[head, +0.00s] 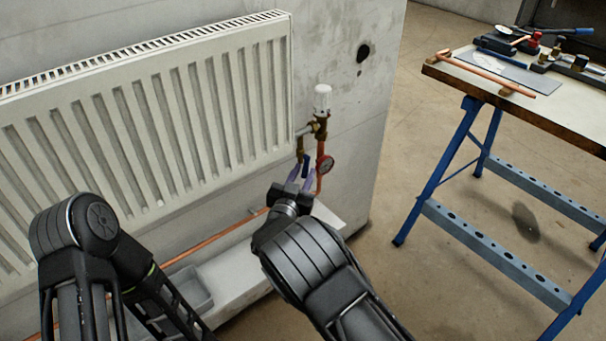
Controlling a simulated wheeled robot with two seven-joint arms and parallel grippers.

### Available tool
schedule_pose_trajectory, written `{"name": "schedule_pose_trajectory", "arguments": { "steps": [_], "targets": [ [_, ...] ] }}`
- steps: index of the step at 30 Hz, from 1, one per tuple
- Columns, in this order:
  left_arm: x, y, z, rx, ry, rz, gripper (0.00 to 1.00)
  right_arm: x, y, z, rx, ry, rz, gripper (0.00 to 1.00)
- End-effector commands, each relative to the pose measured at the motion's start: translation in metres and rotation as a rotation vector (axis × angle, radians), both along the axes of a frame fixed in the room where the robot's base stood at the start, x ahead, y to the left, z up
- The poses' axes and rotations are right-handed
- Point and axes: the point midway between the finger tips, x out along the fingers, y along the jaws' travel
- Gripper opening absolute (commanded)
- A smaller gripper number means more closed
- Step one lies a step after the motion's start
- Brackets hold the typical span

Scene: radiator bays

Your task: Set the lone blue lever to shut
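The blue lever (305,164) is small and sits on the brass and copper pipework below the white valve head (322,100), at the right end of the radiator. It looks roughly upright, but its lower part is hidden by my gripper. My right gripper (302,176) reaches up to it from below. Its two pale purple fingers stand apart, one on each side of the lever. I cannot tell whether either finger touches it. My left arm is at the lower left, and its gripper is not in view.
The white radiator (150,115) fills the left. A grey tray (190,293) and copper pipe (213,238) lie below. A workbench (570,100) with tools stands right, beyond open floor.

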Motion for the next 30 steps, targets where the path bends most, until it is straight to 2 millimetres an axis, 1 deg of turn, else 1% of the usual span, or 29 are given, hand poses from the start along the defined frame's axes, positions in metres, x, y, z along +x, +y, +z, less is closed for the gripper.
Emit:
{"name": "schedule_pose_trajectory", "arguments": {
  "steps": [1, 2, 9, 30],
  "targets": [
    [0.0, 0.0, 0.0, 0.0, 0.0, 0.0, 0.36, -0.0001, 0.0, 0.0001, 0.0, 0.0, 0.0, 0.23],
    [0.0, 0.0, 0.0, 0.0, 0.0, 0.0, 0.36, -0.0001, 0.0001, 0.0001, 0.0, 0.0, 0.0, 0.2],
    [0.0, 0.0, 0.0, 0.0, 0.0, 0.0, 0.36, -0.0002, 0.0001, 0.0002, 0.0, 0.0, 0.0, 0.01],
    [0.0, 0.0, 0.0, 0.0, 0.0, 0.0, 0.36, -0.0002, 0.0, 0.0001, 0.0, 0.0, 0.0, 0.0]
  ]
}}
